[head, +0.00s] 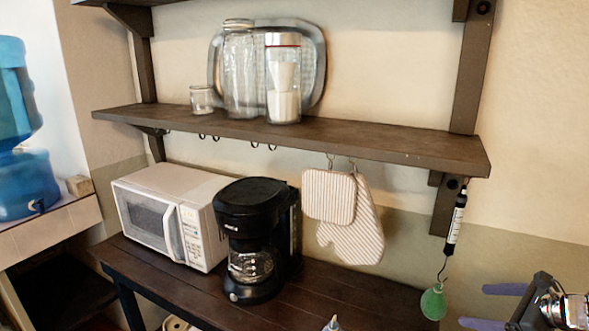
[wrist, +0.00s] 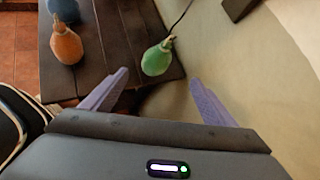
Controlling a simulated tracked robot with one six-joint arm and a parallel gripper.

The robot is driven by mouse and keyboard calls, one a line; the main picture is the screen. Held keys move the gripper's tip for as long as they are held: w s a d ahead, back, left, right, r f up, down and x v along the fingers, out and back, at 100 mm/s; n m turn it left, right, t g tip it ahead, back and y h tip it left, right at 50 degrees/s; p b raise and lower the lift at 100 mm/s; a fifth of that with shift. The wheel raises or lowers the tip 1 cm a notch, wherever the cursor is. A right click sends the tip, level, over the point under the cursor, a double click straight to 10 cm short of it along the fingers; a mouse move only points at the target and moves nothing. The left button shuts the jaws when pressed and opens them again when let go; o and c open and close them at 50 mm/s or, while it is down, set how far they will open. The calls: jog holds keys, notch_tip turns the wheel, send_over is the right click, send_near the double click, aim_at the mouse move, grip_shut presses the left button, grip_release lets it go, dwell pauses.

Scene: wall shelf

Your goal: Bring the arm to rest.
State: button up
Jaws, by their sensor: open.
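My gripper (head: 472,306) is at the lower right of the head view, with its two purple fingers spread apart and pointing left. Nothing is between the fingers. In the wrist view my gripper (wrist: 160,79) also shows open and empty. A green bulb-shaped thing (head: 433,302) hangs by a hook from a dark hanging scale (head: 456,222) at the shelf's right end, left of the fingertips. In the wrist view the green bulb (wrist: 157,58) is just beyond the fingertips, apart from both.
An orange bulb (wrist: 67,45) and a blue bulb (wrist: 63,10) are on the dark table (head: 350,292). A coffee maker (head: 255,235), a white microwave (head: 170,215) and hanging mitts (head: 350,235) stand farther left. The wooden shelf (head: 380,142) carries glass jars. The wall is close beside my gripper.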

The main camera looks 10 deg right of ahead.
jog(key=s+a+f+n+g, duration=0.1)
jog(key=s+a+n+g, duration=0.25)
jog(key=a+n, duration=0.35)
jog(key=s+a+f+n+g, duration=0.2)
jog(key=s+a+n+g, duration=0.15)
jog(key=a+n, duration=0.4)
jog(key=s+a+r+n+t+h, duration=0.1)
jog(key=s+a+r+n, duration=0.1)
jog(key=a, duration=0.5)
jog(key=s+a+r+n+t+h, duration=0.1)
jog(key=s+a+r+n, duration=0.1)
jog(key=a+r+n, duration=0.2)
jog(key=s+a+r+n+h, duration=0.1)
jog(key=a+r+n, duration=0.2)
jog(key=a+n, duration=0.5)
jog(key=shift+s+a+r+t, duration=0.15)
jog(key=shift+s+a+t, duration=0.25)
jog(key=shift+a, duration=0.75)
jog(key=shift+c, duration=0.6)
dwell(2.2)
